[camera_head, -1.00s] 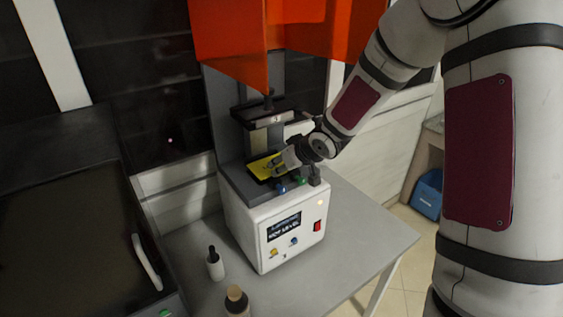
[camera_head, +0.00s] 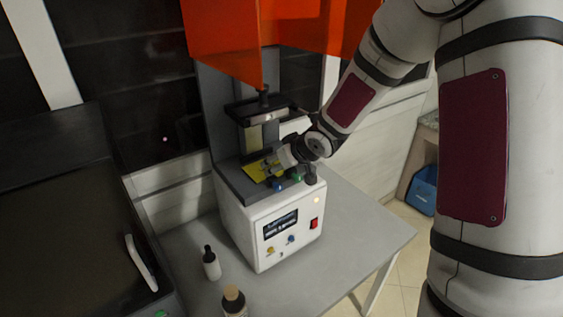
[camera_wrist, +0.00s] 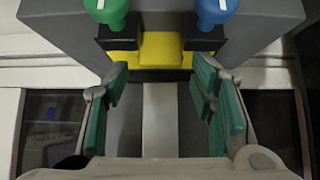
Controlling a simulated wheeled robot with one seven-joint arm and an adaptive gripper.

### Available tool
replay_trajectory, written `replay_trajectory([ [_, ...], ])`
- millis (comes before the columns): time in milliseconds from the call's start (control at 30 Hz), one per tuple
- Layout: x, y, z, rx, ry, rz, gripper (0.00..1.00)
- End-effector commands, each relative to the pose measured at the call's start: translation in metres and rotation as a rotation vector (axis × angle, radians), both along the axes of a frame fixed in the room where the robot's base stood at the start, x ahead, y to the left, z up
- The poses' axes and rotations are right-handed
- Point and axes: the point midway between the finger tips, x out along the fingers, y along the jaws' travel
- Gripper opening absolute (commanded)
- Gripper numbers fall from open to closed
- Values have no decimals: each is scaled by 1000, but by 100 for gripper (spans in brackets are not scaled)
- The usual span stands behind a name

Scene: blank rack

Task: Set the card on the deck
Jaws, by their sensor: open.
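The yellow card (camera_head: 258,169) lies on the grey deck (camera_head: 234,182) of the white machine, just behind its blue knob (camera_head: 278,184) and green knob (camera_head: 298,178). In the wrist view the card (camera_wrist: 160,46) shows beyond my fingertips, partly covered by black blocks under the knobs. My gripper (camera_head: 274,166) is close over the deck at the card's right side in the head view and hides part of it. In the wrist view my gripper (camera_wrist: 161,84) is open, its green-padded fingers apart with nothing between them.
The machine's raised orange hood (camera_head: 225,38) and black overhead plate (camera_head: 262,108) are above and behind the deck. A white dropper bottle (camera_head: 211,264) and a brown-capped bottle (camera_head: 233,300) stand on the grey table (camera_head: 350,232). A black box (camera_head: 70,215) is at left.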

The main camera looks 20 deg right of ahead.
Motion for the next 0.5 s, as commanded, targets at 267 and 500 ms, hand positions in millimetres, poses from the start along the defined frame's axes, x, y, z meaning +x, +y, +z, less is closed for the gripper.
replay_trajectory([
  [267, -18, -7, 16, -2, 5, -1, 56],
  [500, -36, -13, 36, 0, 2, -4, 56],
])
